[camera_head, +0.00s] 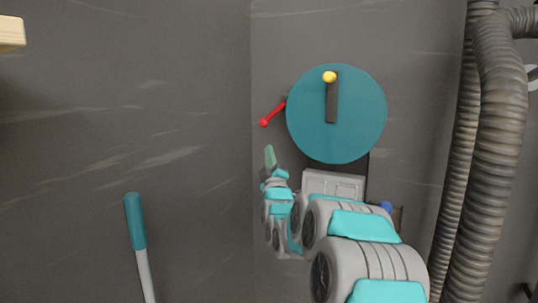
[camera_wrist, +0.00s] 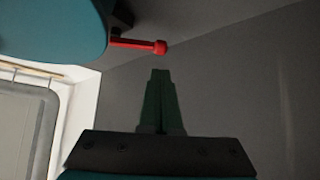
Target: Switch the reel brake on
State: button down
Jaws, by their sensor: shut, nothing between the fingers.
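The reel is a teal disc (camera_head: 352,118) on the dark wall, with a black crank bar (camera_head: 332,102) and a yellow knob (camera_head: 329,77) at the crank's upper end. A red lever (camera_head: 272,114) sticks out from the reel's left side, tilted down and left, with a round tip. I take it for the brake. In the wrist view the red lever (camera_wrist: 138,43) points right from the teal reel (camera_wrist: 45,28). My gripper (camera_head: 269,152) is below the lever, apart from it. In the wrist view its green fingers (camera_wrist: 161,75) are together and empty, just short of the lever's tip.
A pale grey panel (camera_head: 333,185) sits below the reel, partly hidden by my arm. A blue knob (camera_head: 386,207) is right of it. Thick ribbed hoses (camera_head: 487,130) run down the right side. A teal-topped pole (camera_head: 135,221) stands at left. The wall left of the lever is clear.

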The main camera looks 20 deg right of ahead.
aim_at(261, 124)
jog(key=shift+p+x, duration=0.4)
jog(key=shift+x, duration=5.2)
jog(key=shift+w+a+r+m+h+b, duration=0.2)
jog(key=shift+w+a+m+h+b, duration=0.25)
jog(key=shift+m+h, duration=0.35)
jog(key=shift+w+r+m+h, duration=0.15)
jog(key=shift+r+m+h, duration=0.35)
jog(key=shift+m+h, duration=0.45)
